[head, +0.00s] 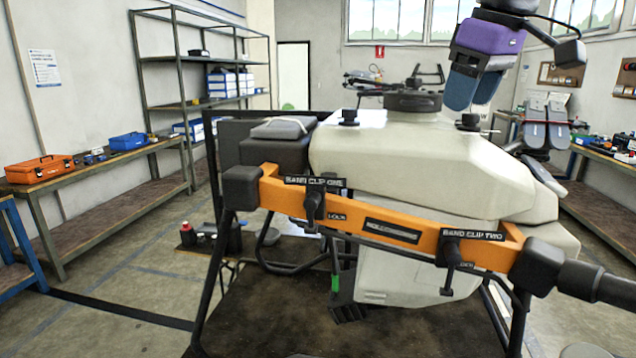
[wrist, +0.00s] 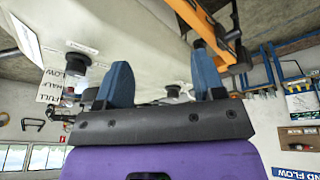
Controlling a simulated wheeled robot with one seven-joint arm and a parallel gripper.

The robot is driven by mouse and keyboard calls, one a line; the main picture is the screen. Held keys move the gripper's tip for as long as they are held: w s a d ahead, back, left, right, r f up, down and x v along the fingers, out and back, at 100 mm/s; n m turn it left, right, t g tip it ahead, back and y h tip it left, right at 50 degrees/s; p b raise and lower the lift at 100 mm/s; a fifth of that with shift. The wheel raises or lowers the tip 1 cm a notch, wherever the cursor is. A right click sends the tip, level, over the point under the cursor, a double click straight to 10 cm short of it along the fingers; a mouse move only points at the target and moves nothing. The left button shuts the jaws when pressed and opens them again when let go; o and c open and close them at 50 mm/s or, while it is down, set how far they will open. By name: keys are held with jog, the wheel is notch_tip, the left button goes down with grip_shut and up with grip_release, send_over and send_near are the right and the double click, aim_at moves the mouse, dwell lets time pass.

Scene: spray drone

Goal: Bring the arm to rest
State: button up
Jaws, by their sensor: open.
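My gripper (head: 474,106) has a purple body and blue fingers. In the head view it hangs at the upper right, over the far right part of the drone's white body (head: 400,150). In the wrist view my gripper (wrist: 163,88) has its two fingers apart, with nothing held between them. The wrist picture is turned over, with the drone's white shell (wrist: 135,35) beyond the fingertips. I cannot tell the exact gap to the shell. An orange bar (head: 390,230) with labelled band clips crosses the drone's near side.
The drone stands on a dark mat (head: 270,310). A bench with an orange toolbox (head: 40,169) and a metal shelf (head: 165,100) stand at left. Paddle-like blue-grey pieces (head: 534,122) and a cluttered bench (head: 605,150) are at right.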

jog(key=s+d+f+m+t, duration=0.1)
jog(key=s+d+f+m, duration=0.2)
jog(key=s+f, duration=0.5)
jog(key=s+d+f+m+t+h, duration=0.1)
jog(key=s+d+f+m, duration=0.3)
jog(key=s+f, duration=0.3)
jog(key=s+d, duration=0.1)
jog(key=s, duration=0.2)
jog(key=shift+d+f+m, duration=0.3)
jog(key=shift+f, duration=0.05)
jog(key=shift+s, duration=0.1)
